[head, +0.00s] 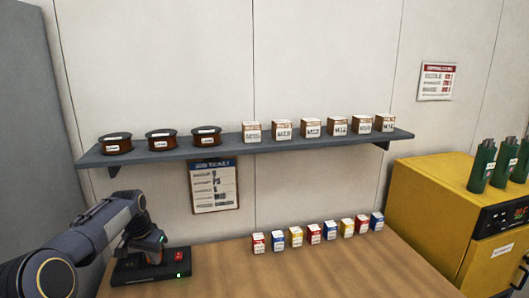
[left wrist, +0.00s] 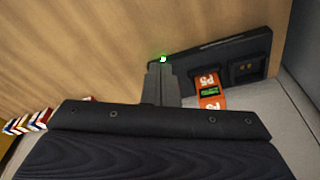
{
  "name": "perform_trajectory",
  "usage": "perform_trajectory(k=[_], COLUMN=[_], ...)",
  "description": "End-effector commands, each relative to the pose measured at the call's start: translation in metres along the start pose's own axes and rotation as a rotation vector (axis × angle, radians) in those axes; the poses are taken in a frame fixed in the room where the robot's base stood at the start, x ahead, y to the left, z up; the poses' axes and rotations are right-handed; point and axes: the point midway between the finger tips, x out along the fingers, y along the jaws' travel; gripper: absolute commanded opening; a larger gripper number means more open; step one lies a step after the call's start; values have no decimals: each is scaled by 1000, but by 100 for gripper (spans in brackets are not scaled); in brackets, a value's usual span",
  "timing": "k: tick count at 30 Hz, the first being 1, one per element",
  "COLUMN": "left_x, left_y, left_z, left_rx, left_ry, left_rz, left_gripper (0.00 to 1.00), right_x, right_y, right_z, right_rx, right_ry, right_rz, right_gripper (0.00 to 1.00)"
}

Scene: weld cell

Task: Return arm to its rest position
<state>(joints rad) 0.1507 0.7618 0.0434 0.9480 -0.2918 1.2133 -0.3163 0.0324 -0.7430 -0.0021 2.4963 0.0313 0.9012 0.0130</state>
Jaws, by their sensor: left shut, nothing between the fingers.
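My left arm comes in from the left in the head view. My left gripper (head: 152,258) points down over a black dock (head: 135,277) on the wooden bench. In the left wrist view its fingers (left wrist: 162,80) are together, with nothing between them. The black dock (left wrist: 222,50) shows there with a lit green light, an orange-labelled block (left wrist: 210,92) seated in it and an empty-looking bay beside it. The fingers overlap the dock's end; I cannot tell whether they touch it. My right gripper is not in view.
A grey shelf (head: 240,147) holds dark spools (head: 161,141) and several small boxes (head: 310,128). Several coloured cartons (head: 296,237) stand along the back of the bench (head: 320,270). The bench front is clear.

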Motion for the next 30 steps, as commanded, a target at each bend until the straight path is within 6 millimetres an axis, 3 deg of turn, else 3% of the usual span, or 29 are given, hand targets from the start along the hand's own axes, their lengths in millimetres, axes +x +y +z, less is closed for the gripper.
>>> perform_trajectory(k=[8, 12, 16, 20, 24, 27, 30], left_x=[-66, -104, -126, -130, -117, -102, -89], left_y=[26, 55, 87, 123, 161, 182, 197], left_z=[49, 103, 163, 228, 290, 323, 343], left_rx=[-57, -112, -173, -238, -306, -345, -371], left_ry=[70, 124, 177, 225, 272, 295, 311], left_rz=[28, 58, 94, 135, 182, 210, 231], left_gripper=[0, 0, 0, 0, 0, 0, 0], right_x=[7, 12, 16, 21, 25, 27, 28], right_y=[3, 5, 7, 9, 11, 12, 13], right_z=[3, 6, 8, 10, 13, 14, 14], right_rx=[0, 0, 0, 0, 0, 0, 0], right_ry=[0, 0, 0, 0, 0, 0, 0], right_rz=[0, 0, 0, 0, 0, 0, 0], right_gripper=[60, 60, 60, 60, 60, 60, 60])
